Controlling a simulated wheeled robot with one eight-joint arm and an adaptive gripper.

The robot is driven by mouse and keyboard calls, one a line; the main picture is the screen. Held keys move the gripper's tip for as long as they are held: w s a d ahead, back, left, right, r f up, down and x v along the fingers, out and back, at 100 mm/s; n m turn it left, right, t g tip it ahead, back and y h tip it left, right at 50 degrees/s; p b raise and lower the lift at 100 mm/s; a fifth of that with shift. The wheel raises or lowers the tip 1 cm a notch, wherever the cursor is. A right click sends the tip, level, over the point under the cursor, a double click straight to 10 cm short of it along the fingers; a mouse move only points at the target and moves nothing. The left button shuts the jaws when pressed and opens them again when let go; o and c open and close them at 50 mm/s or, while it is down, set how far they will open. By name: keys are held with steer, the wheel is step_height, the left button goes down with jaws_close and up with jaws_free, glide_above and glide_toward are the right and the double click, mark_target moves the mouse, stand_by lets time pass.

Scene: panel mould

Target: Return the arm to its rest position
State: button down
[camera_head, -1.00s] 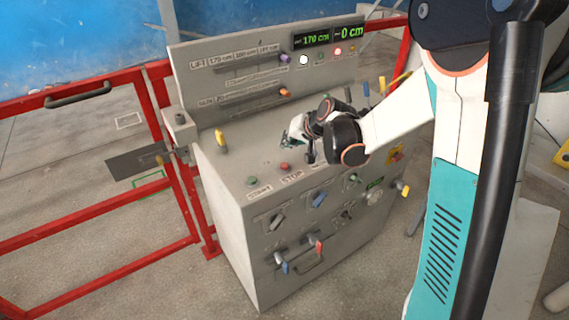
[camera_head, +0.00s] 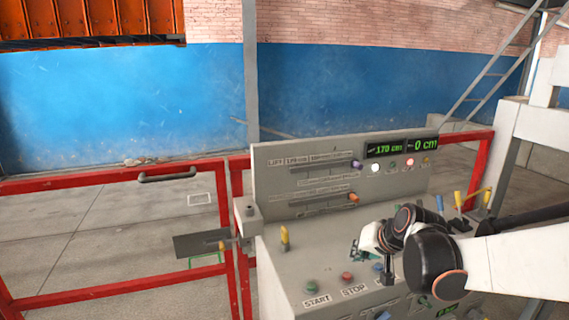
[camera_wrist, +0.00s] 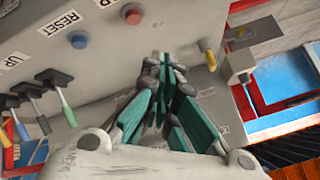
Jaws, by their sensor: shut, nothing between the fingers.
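My gripper (camera_wrist: 160,60) is shut and empty in the wrist view, its teal fingers together above the grey console top. In the head view, my gripper (camera_head: 358,255) is partly hidden by my own wrist, over the top of the grey control console (camera_head: 275,262). My black and white arm comes in from the right edge. I cannot tell whether the fingertips touch the console.
The console carries a yellow lever (camera_head: 285,238), a green START button (camera_head: 312,286), a red STOP button (camera_head: 347,277) and several other levers. Its back panel (camera_head: 270,165) has sliders and displays reading 170 cm and 0 cm. A red railing (camera_head: 100,183) stands left.

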steer(key=s+r+n+h+b, duration=0.1)
steer(key=s+n+h, duration=0.1)
steer(key=s, duration=2.4)
steer(key=shift+s+d+r+n+g+h+b, duration=0.2)
steer(key=shift+n+g+h+b, duration=0.15)
steer(key=shift+n, duration=0.25)
